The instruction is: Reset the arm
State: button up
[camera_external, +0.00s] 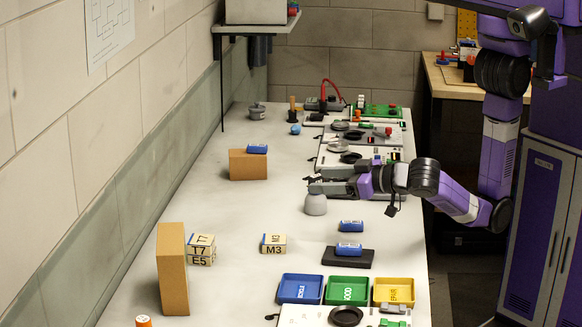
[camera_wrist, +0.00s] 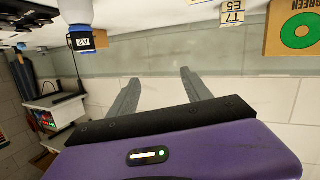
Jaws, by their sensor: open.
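My arm reaches in from the right in the outside view. My gripper (camera_external: 318,185) is above the middle of the long bench (camera_external: 225,220), pointing left toward the wall. In the wrist view my gripper's two grey fingers (camera_wrist: 160,77) stand apart with nothing between them. A grey rounded object (camera_external: 316,205) is just below the fingers in the outside view; I cannot tell whether they touch.
Blue blocks (camera_external: 351,225) lie near the gripper, one on a black pad (camera_external: 330,256). Blue, green and yellow bins (camera_external: 394,292) are at the front. Cardboard boxes (camera_external: 172,270) and labelled blocks (camera_external: 274,243) stand left. Panels with fittings (camera_external: 350,158) lie behind. The bench's left middle is clear.

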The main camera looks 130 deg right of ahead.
jog(key=w+a+f+n+t+y, duration=0.1)
jog(key=a+n+t+y, duration=0.1)
jog(key=a, duration=0.1)
jog(key=w+a+f+n+t+y, duration=0.1)
jog(key=a+n+t+y, duration=0.1)
jog(key=a+n, duration=0.1)
jog(key=a+f+n+t+y, duration=0.2)
jog(key=a+n+t, duration=0.1)
jog(key=shift+w+a+f, duration=0.1)
jog(key=shift+w+a, duration=0.25)
jog(key=shift+w, duration=0.05)
jog(key=s+a+n+y, duration=0.1)
jog(key=a, duration=0.1)
jog(key=s+a+f+n+t+y, duration=0.1)
jog(key=a, duration=0.1)
jog(key=s+a+n+t+y, duration=0.1)
jog(key=a+y, duration=0.1)
jog(key=shift+f, duration=0.25)
jog(key=s+a+f+y, duration=0.1)
jog(key=s+a+y, duration=0.1)
jog(key=s, duration=0.9)
jog(key=s+a+f+y, duration=0.1)
jog(key=s+a, duration=0.3)
jog(key=s, duration=0.8)
jog(key=shift+f+g+y, duration=0.15)
jog(key=shift+g+y, duration=0.25)
jog(key=shift+y, duration=0.1)
jog(key=shift+s+a, duration=0.1)
